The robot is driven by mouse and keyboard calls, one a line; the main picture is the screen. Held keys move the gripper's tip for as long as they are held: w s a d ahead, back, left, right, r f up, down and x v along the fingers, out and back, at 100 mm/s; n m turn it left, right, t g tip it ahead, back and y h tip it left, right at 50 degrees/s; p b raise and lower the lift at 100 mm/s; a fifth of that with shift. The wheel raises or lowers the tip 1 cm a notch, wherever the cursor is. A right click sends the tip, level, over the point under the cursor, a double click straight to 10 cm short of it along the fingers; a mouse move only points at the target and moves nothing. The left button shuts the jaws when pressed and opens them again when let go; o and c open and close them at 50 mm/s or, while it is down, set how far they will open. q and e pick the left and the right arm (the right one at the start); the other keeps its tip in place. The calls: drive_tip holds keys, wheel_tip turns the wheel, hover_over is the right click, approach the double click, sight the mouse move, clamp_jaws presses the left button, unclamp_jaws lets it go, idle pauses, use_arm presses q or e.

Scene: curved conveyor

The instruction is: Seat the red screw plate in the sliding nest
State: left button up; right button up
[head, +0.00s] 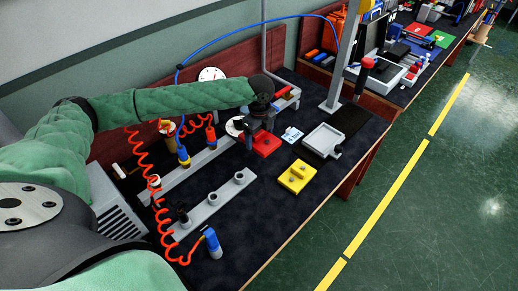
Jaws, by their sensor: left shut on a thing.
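My left gripper (260,127) reaches down over the middle of the bench. It is shut on the red screw plate (267,146), a flat red block under the fingers. Whether the plate touches the bench top is hard to tell. The sliding nest (322,141) is a shallow grey tray on a black base, to the right of the red plate. It looks empty and has a dark knob at its lower right corner. The fingertips are partly hidden by the dark gripper body. My right gripper is out of view.
A yellow plate (297,177) lies in front of the nest, near the bench's front edge. A small white and blue card (292,134) lies between red plate and nest. A grey post (342,65) stands behind the nest. A grey holder rail (213,202) and coiled orange hose are at left.

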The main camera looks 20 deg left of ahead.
sight(264, 144)
use_arm(q)
drive_tip(key=shift+r, duration=1.1)
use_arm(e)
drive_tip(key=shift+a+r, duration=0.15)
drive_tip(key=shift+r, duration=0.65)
use_arm(q)
drive_tip(key=n, duration=0.6)
drive_tip(key=shift+a, duration=0.1)
drive_tip(key=n, duration=0.4)
drive_tip(key=shift+s+r, duration=0.1)
drive_tip(key=shift+s, duration=0.05)
drive_tip(key=n, duration=0.4)
drive_tip(key=shift+s+r, duration=0.15)
drive_tip(key=shift+s, duration=0.05)
drive_tip(key=n, duration=0.1)
drive_tip(key=d+n, duration=0.1)
drive_tip(key=n, duration=0.2)
drive_tip(key=shift+s+d+r, duration=0.15)
drive_tip(key=shift+s, duration=0.1)
drive_tip(key=n, duration=0.1)
drive_tip(key=s+d+n, duration=0.1)
drive_tip(key=n, duration=0.1)
drive_tip(key=shift+d, duration=0.3)
drive_tip(key=s+d+f, duration=0.2)
drive_tip(key=s+d, duration=0.1)
drive_tip(key=d, duration=0.3)
drive_tip(key=shift+s+n, duration=0.15)
drive_tip(key=shift+n, duration=0.25)
drive_tip(key=shift+r, duration=0.1)
